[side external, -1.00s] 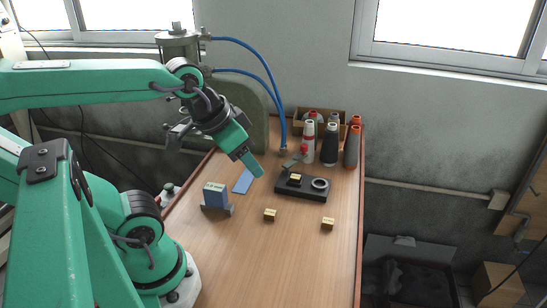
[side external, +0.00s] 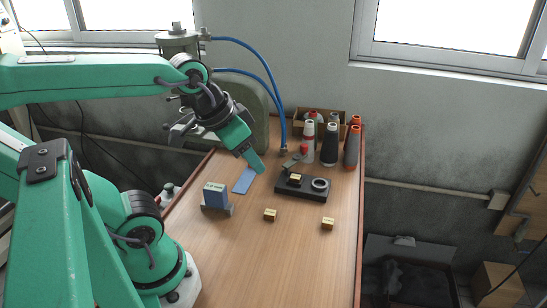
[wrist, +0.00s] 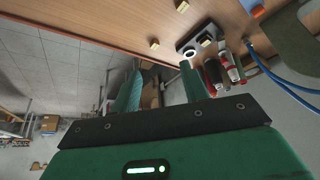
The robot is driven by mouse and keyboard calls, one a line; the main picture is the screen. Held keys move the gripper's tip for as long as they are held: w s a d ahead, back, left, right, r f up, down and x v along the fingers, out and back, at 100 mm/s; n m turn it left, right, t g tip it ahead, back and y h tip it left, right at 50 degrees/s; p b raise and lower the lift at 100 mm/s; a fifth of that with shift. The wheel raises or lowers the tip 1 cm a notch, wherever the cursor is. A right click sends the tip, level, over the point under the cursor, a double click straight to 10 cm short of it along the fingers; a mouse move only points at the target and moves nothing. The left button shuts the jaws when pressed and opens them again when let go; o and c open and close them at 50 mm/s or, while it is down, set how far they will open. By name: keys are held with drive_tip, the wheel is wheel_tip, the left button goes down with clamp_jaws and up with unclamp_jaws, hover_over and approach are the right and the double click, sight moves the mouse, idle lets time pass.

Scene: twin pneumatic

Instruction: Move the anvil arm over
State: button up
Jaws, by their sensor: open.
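The anvil arm (side external: 292,162) is a short grey lever with a red knob at its raised end. It tilts up at the back of a black base (side external: 316,195), which bears a brass block (side external: 295,178) and a grey ring (side external: 320,184). The base also shows in the wrist view (wrist: 184,47), where the lever is too small to make out. My gripper (side external: 258,166) is in the air to the left of the anvil arm, pointing down and right. In the wrist view its two fingers (wrist: 162,88) are apart with nothing held between them.
Spools and cones (side external: 331,145) stand close behind the base, in front of a cardboard box. Two brass blocks (side external: 270,215) (side external: 327,224) lie in front.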

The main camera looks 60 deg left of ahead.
drive_tip(key=w+a+r+g, duration=0.2)
drive_tip(key=w+a+r, duration=0.15)
drive_tip(key=w, duration=0.55)
drive_tip(key=g, duration=0.3)
hover_over(304, 145)
drive_tip(key=f, duration=1.2)
drive_tip(key=shift+s+d+f, duration=0.15)
drive_tip(key=shift+d+f, duration=0.15)
drive_tip(key=shift+d, duration=0.05)
drive_tip(key=shift+w+a+f+g, duration=0.2)
drive_tip(key=shift+a+f+g, duration=0.1)
drive_tip(key=shift+a+f, duration=0.1)
drive_tip(key=shift+f, duration=0.1)
drive_tip(key=shift+f, duration=3.85)
